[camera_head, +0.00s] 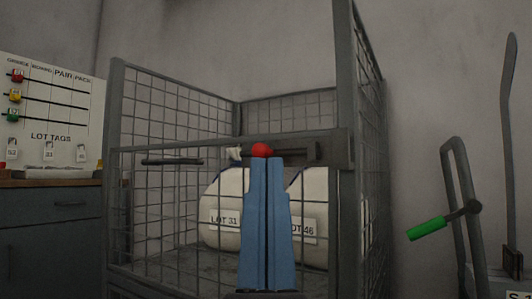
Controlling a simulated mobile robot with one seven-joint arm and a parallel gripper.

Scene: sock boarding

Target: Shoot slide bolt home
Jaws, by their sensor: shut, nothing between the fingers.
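The slide bolt (291,153) lies along the top rail of the wire cage's front gate (153,225). Its red knob (261,150) stands at the bolt's left part, and a dark housing (309,152) shows to its right by the cage post. My gripper (266,161) is the pair of blue fingers, upright and shut with nothing between them. Its tips appear just below the red knob in the picture. I cannot tell whether they touch it. The fingers hide part of the gate and the sacks, and the bolt's end is hard to make out.
Two pale sacks, LOT 31 (226,205) and LOT 46 (314,195), sit inside the cage. A dark handle (172,161) is on the gate's left. A drawer cabinet (50,230) stands left; a green-gripped lever (427,229) and metal frame stand right.

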